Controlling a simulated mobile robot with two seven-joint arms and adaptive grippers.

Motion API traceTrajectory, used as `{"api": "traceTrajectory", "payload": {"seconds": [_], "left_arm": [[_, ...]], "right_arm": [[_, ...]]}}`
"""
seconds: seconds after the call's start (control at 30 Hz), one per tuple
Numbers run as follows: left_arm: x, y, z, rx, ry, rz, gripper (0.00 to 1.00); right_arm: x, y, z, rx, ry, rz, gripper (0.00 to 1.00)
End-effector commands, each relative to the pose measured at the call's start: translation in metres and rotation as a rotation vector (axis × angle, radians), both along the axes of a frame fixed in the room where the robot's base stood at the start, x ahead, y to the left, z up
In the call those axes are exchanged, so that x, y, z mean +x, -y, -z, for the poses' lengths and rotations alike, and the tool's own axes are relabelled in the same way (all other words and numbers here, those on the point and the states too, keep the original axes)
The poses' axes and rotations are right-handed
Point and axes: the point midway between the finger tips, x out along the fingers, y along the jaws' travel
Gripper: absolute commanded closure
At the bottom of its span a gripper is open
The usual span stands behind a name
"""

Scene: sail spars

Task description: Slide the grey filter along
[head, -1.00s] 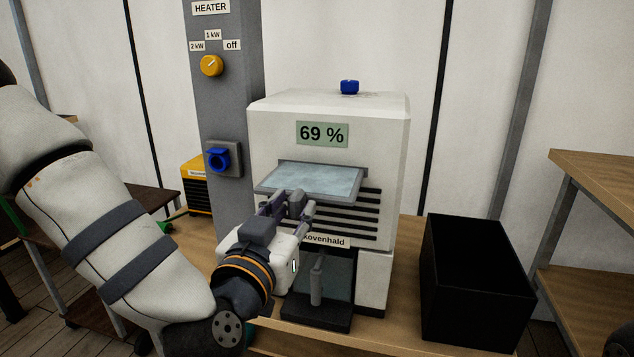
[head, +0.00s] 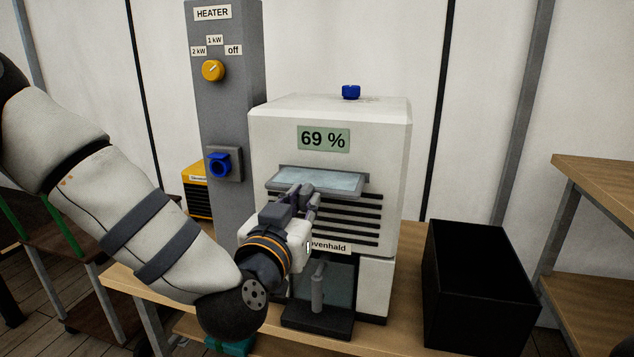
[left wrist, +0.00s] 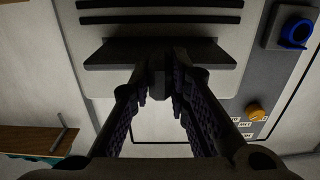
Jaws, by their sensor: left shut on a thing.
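The grey filter (head: 335,181) is a flat panel with a grey frame and a pale, icy-looking top. It sits in the upper slot of the white dehumidifier (head: 385,145), with its front part sticking out. My left gripper (head: 309,196) is at the filter's front edge, shut on its small grip. In the left wrist view the filter (left wrist: 110,55) is a dark slab, and the fingers of my left gripper (left wrist: 160,85) close around a dark block at its edge. The fingers partly hide the filter's front. My right gripper is not in view.
An open black bin (head: 480,290) stands right of the dehumidifier. A dark tank with an upright handle (head: 318,288) sits below the louvres. A grey heater post (head: 230,110) stands at the left. A blue knob (head: 351,92) is on top, and the display reads 69 %.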

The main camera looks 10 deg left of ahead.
Motion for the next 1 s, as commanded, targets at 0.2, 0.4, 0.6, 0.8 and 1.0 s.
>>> {"api": "traceTrajectory", "payload": {"seconds": [0.2,0.4,0.6,0.8,1.0], "left_arm": [[0.017,0.0,-0.009,-0.002,0.023,-0.003,1.0],[0.031,0.0,-0.009,-0.002,0.024,-0.004,1.0],[0.045,0.001,-0.009,-0.002,0.022,-0.003,1.0],[0.059,0.001,-0.009,-0.002,0.022,-0.004,1.0],[0.073,0.002,-0.009,-0.002,0.022,-0.003,1.0]], "right_arm": [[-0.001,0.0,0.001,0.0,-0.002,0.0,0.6],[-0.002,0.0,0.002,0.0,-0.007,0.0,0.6],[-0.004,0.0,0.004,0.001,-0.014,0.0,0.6],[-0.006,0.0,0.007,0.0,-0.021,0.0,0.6],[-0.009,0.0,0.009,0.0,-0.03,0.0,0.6]]}}
